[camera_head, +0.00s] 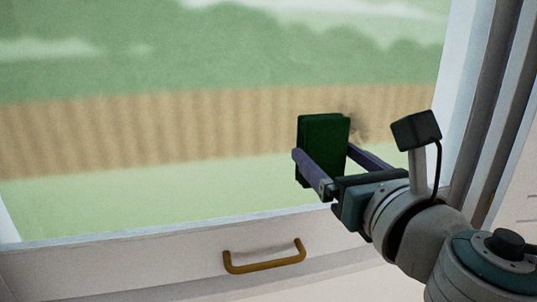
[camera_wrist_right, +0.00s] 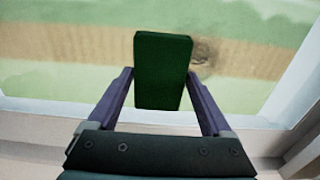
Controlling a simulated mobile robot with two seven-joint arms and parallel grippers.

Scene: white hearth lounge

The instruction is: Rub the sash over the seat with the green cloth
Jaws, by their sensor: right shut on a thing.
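The green cloth (camera_head: 324,143) is a dark green folded block held upright between the fingers of my right gripper (camera_head: 322,158). It also shows in the right wrist view (camera_wrist_right: 162,70), between the two purple fingers. The sash (camera_head: 150,180) is a large window pane in a white frame, with green and tan scenery through it. A brownish smudge (camera_head: 357,124) shows on the pane just right of the cloth, partly hidden by it. The smudge also shows in the right wrist view (camera_wrist_right: 203,52). I cannot tell whether the cloth touches the glass. My left gripper is out of view.
A brass handle (camera_head: 264,259) sits on the white bottom rail below the pane. The white and grey window frame (camera_head: 497,100) rises at the right, close to my right arm. The pane left of the cloth is clear.

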